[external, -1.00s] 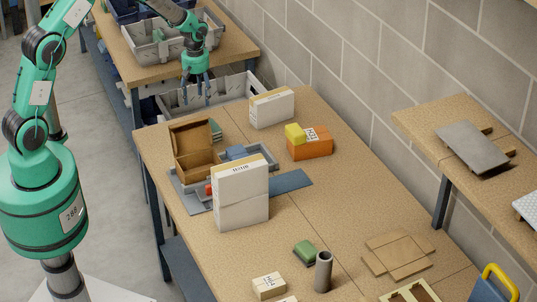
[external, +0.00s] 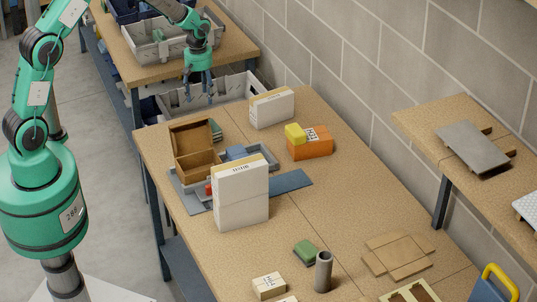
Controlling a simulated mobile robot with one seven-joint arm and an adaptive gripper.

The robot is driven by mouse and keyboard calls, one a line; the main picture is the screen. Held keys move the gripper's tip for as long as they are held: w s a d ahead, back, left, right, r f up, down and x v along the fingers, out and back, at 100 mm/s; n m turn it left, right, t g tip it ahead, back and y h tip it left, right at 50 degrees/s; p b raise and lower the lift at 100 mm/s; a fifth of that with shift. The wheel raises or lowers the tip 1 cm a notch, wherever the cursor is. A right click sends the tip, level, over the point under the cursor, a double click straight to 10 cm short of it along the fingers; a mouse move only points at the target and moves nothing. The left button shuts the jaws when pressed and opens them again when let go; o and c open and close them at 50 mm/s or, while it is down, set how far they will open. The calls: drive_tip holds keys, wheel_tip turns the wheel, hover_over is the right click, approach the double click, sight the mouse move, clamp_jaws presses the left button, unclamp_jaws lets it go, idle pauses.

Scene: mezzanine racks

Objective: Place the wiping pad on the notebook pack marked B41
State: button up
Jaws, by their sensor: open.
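My gripper (external: 199,98) hangs open and empty, fingers down, above the grey crate behind the table's far left edge. A green pad (external: 306,252) lies on the near part of the table; it may be the wiping pad. A yellow block (external: 295,134) rests on an orange pack (external: 310,149) with a white label. Two white packs stand upright, a nearer one (external: 240,205) and a farther one (external: 271,108). Labels are too small to read surely, so I cannot tell which pack is B41. My gripper is well apart from all of these.
An open cardboard box (external: 193,140) and a grey tray (external: 270,157) stand at the table's left. A grey tube (external: 323,272) and a small labelled box (external: 269,286) are near the front. Flat cardboard (external: 398,256) lies front right. The table's middle right is clear.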

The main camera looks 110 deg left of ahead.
drive_tip(key=w+d+r+m+t+y, duration=0.1)
drive_tip(key=w+d+r+m, duration=0.2)
drive_tip(key=w+d+r, duration=0.35)
drive_tip(key=w+d+r+m, duration=0.3)
drive_tip(key=w+d+r, duration=0.1)
drive_tip(key=d+r, duration=0.55)
drive_tip(key=w+d+r+m+t, duration=0.1)
drive_tip(key=d+r+m, duration=0.3)
drive_tip(key=d, duration=0.5)
drive_tip(key=w+d+r+m, duration=0.1)
drive_tip(key=d+r+m, duration=0.1)
drive_tip(key=d+r, duration=0.5)
drive_tip(key=s+d+r+m+t, duration=0.1)
drive_tip(key=s+d+r+m, duration=0.25)
drive_tip(key=d, duration=0.65)
drive_tip(key=s+d+r+m+t, duration=0.15)
drive_tip(key=d+m, duration=0.25)
drive_tip(key=d, duration=0.5)
drive_tip(key=s+d+r+m+t+h, duration=0.1)
drive_tip(key=s+d+m, duration=0.5)
drive_tip(key=s+d, duration=0.4)
drive_tip(key=shift+s+d+r, duration=0.2)
drive_tip(key=shift+s+d, duration=0.2)
drive_tip(key=shift+d, duration=0.5)
wheel_tip(320, 180, down, 14)
drive_tip(key=b, duration=1.4)
